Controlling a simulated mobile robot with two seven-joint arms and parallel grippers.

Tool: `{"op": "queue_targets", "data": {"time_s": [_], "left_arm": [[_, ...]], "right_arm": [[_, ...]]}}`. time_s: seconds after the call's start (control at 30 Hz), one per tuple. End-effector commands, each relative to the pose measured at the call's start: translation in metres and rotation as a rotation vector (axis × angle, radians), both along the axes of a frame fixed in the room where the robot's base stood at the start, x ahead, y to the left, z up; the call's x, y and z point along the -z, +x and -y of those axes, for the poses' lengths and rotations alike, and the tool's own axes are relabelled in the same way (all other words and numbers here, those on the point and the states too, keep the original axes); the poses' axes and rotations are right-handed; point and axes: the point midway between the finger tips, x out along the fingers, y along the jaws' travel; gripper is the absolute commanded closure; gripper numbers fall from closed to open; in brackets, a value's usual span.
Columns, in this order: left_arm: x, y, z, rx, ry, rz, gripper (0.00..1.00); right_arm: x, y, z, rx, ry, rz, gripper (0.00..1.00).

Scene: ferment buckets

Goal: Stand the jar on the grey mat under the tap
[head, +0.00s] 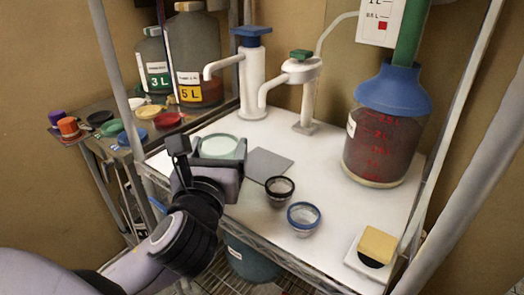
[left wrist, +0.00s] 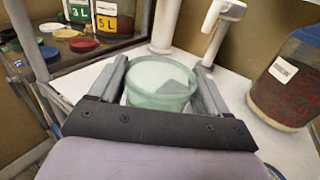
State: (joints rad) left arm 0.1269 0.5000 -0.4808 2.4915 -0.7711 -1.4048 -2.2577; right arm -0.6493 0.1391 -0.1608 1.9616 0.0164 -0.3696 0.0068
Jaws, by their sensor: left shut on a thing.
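The jar (head: 219,146) is pale green, glassy and round. My left gripper (head: 213,160) is shut on it, and the hand hides its lower part. In the left wrist view the jar (left wrist: 160,82) sits between the two fingers and looks upright. I cannot tell whether its base touches the shelf. The grey mat (head: 270,163) lies flat and empty just right of the jar. The white tap with the green top (head: 301,66) stands behind the mat. Another white tap with a blue top (head: 251,68) stands left of it. My right gripper is not in view.
Two small cups, black-rimmed (head: 279,188) and blue-rimmed (head: 303,216), stand in front of the mat. A big blue-topped jug (head: 380,145) stands at right. A yellow sponge (head: 377,246) lies front right. Labelled bottles (head: 194,62) and coloured lids (head: 168,119) fill the left side table.

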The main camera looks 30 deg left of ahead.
Motion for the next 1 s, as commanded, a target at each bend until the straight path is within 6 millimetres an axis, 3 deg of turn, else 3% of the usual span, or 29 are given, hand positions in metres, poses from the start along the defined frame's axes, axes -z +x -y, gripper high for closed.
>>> {"op": "queue_targets", "data": {"time_s": [0.03,0.13,0.37,0.43,0.7,1.0], "left_arm": [[0.005,0.002,0.001,0.002,-0.002,0.008,0.59],[0.004,0.006,0.003,0.012,0.001,0.007,0.59],[0.003,0.036,0.007,0.01,0.0,0.005,0.59],[-0.001,0.05,0.009,0.009,0.003,-0.001,0.59],[-0.002,0.103,0.016,0.01,0.002,0.0,0.59],[0.001,0.125,0.019,0.01,0.003,-0.001,0.59]], "right_arm": [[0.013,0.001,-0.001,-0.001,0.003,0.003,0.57],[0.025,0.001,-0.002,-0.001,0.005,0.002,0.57],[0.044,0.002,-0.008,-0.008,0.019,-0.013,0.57],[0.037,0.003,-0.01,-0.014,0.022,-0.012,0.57],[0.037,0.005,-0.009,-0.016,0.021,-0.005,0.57],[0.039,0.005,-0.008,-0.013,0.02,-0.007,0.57]]}}
